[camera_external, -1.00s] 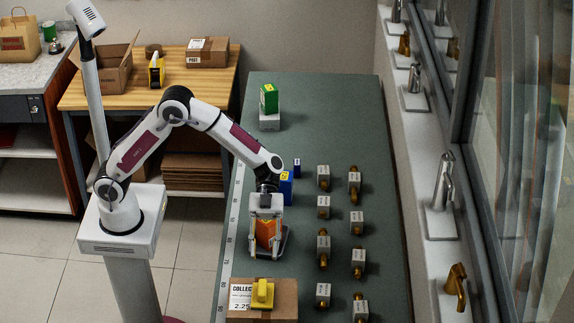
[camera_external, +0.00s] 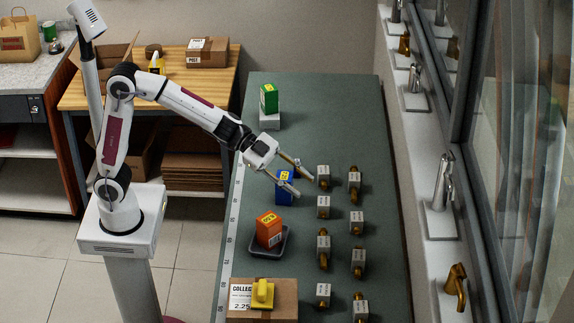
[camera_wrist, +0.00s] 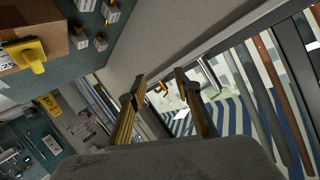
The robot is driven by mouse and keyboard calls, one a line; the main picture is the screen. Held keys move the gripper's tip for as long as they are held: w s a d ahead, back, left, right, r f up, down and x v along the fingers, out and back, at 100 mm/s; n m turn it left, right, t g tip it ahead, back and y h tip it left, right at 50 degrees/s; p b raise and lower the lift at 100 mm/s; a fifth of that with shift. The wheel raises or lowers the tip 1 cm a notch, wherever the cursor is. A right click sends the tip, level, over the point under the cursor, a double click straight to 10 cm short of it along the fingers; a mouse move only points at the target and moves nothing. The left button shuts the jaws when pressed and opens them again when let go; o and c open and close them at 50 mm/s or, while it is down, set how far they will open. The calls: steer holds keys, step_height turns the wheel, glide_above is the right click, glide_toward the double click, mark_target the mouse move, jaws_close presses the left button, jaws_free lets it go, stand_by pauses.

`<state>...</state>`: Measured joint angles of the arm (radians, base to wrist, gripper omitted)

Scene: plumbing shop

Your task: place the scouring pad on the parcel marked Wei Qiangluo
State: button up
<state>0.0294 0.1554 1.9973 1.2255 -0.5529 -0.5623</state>
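A yellow object with a raised grip (camera_external: 263,292), possibly the scouring pad, lies on a brown cardboard parcel (camera_external: 286,290) at the front of the green counter. The parcel's white label reads "COLLECT" and "2.25"; the name is too small to read. In the wrist view the yellow object (camera_wrist: 27,54) and parcel (camera_wrist: 56,38) show at the upper left. My gripper (camera_external: 304,185) is open and empty, tilted, above the counter near the blue box. Its two fingers (camera_wrist: 160,84) stand apart in the wrist view with nothing between them.
An orange box (camera_external: 269,230) stands in a dark tray (camera_external: 283,245) behind the parcel. A blue box (camera_external: 284,188) is under my gripper. Several metal fittings (camera_external: 323,247) stand in rows at right. A green box (camera_external: 268,98) sits on a white block farther back.

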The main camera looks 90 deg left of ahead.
steer(key=s+a+r+n+t+y, duration=0.1)
steer(key=s+a+r+n+y, duration=0.15)
steer(key=a, duration=0.35)
steer(key=s+a+r+n+t+y, duration=0.1)
steer(key=s+a+n+y, duration=0.2)
steer(key=a+y, duration=0.15)
steer(key=s+a+f+n+g+y, duration=0.2)
steer(key=s+a+n, duration=0.1)
steer(key=s+a, duration=0.5)
steer(key=s+d+f+n+g, duration=0.1)
steer(key=s+f+g, duration=0.1)
steer(key=s, duration=0.6)
steer(key=s+d+f+n+g, duration=0.1)
steer(key=s+f+g, duration=0.1)
steer(key=s+f, duration=0.3)
steer(key=s+d+f+n+g+h, duration=0.1)
steer(key=s+f+g, duration=0.1)
steer(key=s, duration=1)
steer(key=shift+s+d+f, duration=0.2)
steer(key=shift+d+f, duration=0.05)
steer(key=shift+f, duration=0.4)
